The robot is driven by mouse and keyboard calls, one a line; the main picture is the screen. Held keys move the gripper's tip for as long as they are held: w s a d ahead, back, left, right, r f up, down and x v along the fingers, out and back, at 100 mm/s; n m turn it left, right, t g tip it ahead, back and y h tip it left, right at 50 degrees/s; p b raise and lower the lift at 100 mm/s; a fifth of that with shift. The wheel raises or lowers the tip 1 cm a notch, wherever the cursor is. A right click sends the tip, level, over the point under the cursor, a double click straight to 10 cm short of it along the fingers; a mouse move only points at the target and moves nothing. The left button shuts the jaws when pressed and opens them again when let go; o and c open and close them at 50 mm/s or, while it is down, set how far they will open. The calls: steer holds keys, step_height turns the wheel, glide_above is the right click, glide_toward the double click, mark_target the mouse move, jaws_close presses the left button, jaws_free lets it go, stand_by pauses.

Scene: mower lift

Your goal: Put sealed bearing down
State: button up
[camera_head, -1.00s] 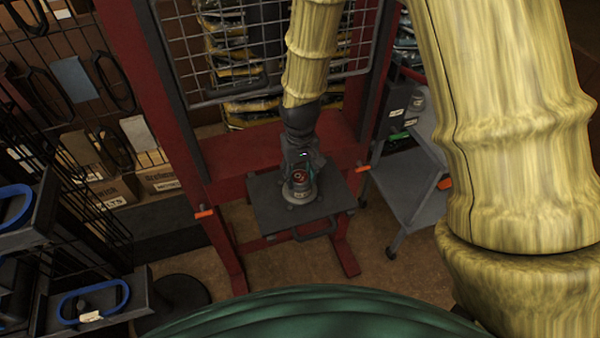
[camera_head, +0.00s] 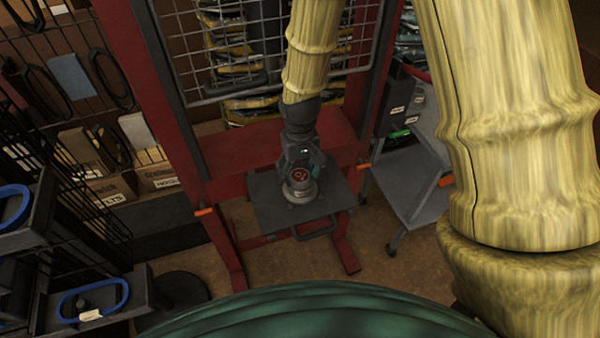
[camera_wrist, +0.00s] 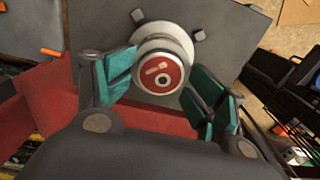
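Gaps seem to show between the pads and the bearing. In the head view my gripper (camera_head: 302,163) hangs just over the bearing, and its wrist hides part of the platform's back.
A red lift frame (camera_head: 165,110) with a wire grid surrounds the platform. A grey cart (camera_head: 410,185) stands close at right. A black rack (camera_head: 95,295) with blue-ringed parts is at left. Floor is clear in front of the platform.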

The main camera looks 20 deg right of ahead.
mark_target(300, 175)
step_height(300, 175, up, 12)
steer(key=b, duration=0.3)
stand_by(0.5)
